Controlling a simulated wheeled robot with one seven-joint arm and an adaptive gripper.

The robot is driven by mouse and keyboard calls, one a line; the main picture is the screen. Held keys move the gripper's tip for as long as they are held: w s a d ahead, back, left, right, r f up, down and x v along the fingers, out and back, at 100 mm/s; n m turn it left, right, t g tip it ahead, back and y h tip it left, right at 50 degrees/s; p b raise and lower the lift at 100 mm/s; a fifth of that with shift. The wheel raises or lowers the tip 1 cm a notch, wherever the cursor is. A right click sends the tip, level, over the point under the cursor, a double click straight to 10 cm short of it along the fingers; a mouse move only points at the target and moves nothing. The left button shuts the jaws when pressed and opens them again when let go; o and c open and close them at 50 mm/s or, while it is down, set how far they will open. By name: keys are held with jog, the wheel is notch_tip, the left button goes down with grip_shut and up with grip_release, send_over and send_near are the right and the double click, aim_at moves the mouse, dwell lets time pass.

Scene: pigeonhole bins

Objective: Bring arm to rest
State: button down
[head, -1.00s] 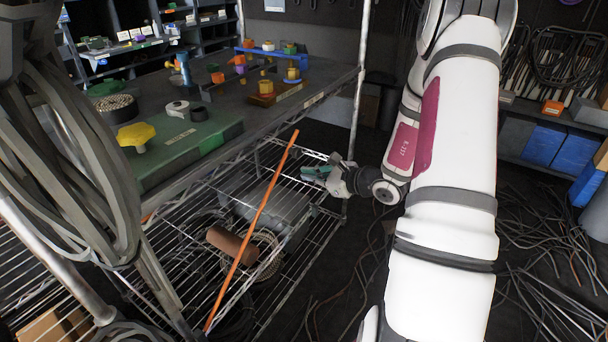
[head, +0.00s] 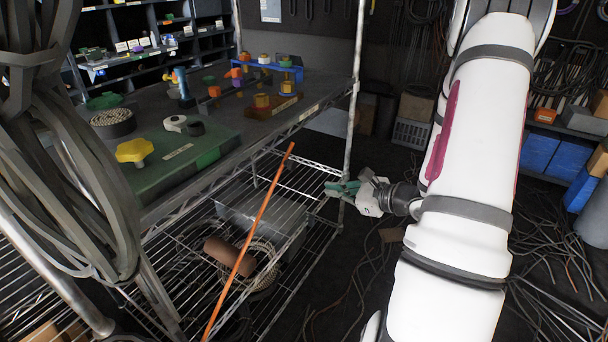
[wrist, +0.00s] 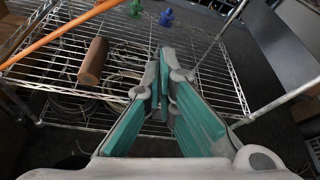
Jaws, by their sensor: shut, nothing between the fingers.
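My gripper (head: 341,189) is at the right end of the wire rack in the head view, beside its front upright post. Its green fingers point left toward the rack. In the wrist view the gripper (wrist: 168,60) is shut and empty, its fingers pointing over the lower wire shelf (wrist: 205,88). My white arm comes down the right side of the head view and bends back to the gripper. I cannot tell from the head view whether the fingers touch the post.
An orange rod (head: 251,236) leans across the rack front. The lower shelf holds a brown cylinder (head: 230,254) and coiled cable. The upper shelf carries a yellow knob (head: 134,150) and several small coloured parts. Blue bins (head: 556,155) stand at right. Loose cables cover the floor.

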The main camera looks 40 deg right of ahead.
jog(key=s+a+r+n+g+y, duration=0.1)
jog(key=a+r+n+g+y, duration=0.2)
jog(key=a+r+n, duration=0.5)
jog(key=a+r+n+g+y, duration=0.3)
jog(key=a+r+y, duration=0.1)
jog(key=a, duration=0.8)
jog(key=s+a+r+n+g+h, duration=0.1)
jog(key=s+a+r+n+g, duration=0.15)
jog(key=s+a+n, duration=0.3)
jog(key=s+a+r+n+g+h, duration=0.1)
jog(key=s+a+r+n+g, duration=0.1)
jog(key=s+a+n+g, duration=0.3)
jog(key=s+d+r+n+t+h, duration=0.15)
jog(key=s+d+n+h, duration=0.25)
jog(key=s+n+h, duration=0.7)
jog(key=s+r+m+t+y+p, duration=0.2)
jog(key=s+r+m+p, duration=0.1)
jog(key=r+p, duration=1.2)
notch_tip(320, 180, up, 3)
jog(key=shift+d+f+t+y+p, duration=0.2)
jog(key=shift+t+y+p, duration=0.1)
jog(key=shift+p, duration=0.1)
